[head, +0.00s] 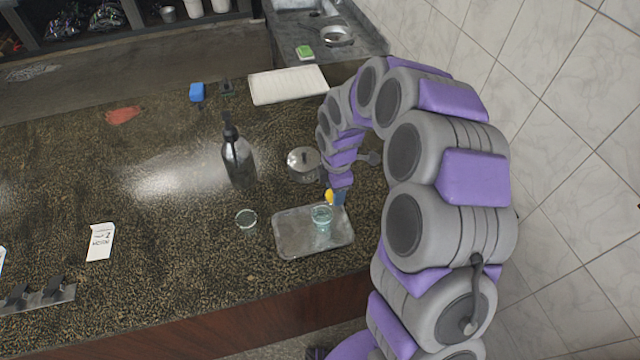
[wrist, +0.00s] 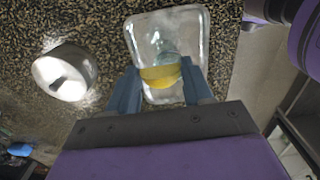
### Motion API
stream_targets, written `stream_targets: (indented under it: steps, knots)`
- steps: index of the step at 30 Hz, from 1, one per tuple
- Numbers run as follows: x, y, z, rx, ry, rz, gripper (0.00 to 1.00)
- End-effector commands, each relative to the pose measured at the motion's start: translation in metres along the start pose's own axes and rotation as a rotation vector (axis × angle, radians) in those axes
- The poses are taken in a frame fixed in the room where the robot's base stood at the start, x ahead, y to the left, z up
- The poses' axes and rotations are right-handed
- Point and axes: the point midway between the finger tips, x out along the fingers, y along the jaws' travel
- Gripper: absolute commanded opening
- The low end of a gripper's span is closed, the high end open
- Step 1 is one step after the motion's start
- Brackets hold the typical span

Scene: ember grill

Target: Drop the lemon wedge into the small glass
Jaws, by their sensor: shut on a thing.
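My gripper (wrist: 161,88) is shut on the yellow lemon wedge (wrist: 161,76), which sits between its two blue-grey fingers in the wrist view. In the head view the lemon wedge (head: 330,197) shows at the end of my arm, just above the back right part of a grey tray (head: 290,240). The small glass (head: 321,219) stands on the tray, a little in front of the wedge in the head view. In the wrist view the glass (wrist: 165,50) lies just beyond the wedge and is partly hidden by it.
A lidded metal pot (head: 303,163) stands behind the tray, close to my arm. A dark bottle (head: 238,160) is further left. A clear round glass item (head: 246,218) lies left of the tray. The counter's left middle is mostly free.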

Motion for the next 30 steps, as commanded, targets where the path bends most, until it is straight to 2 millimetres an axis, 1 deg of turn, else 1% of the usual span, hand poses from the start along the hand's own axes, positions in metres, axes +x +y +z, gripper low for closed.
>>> stream_targets:
  steps: [1,3,6,9,13,17,24,30]
  knots:
    - [-0.005,-0.001,-0.007,-0.100,0.002,-0.002,0.22]
    - [-0.006,-0.001,-0.017,-0.237,0.002,-0.002,0.22]
    - [-0.006,0.000,-0.030,-0.387,-0.002,-0.004,0.22]
    - [-0.005,0.000,-0.040,-0.478,-0.005,-0.005,0.22]
    - [-0.002,0.001,-0.045,-0.524,-0.007,-0.007,0.22]
    - [0.004,0.000,-0.042,-0.527,-0.005,-0.005,0.22]
    - [0.026,-0.003,-0.033,-0.523,0.003,-0.002,0.22]
    - [0.043,-0.002,-0.036,-0.524,0.001,-0.006,0.22]
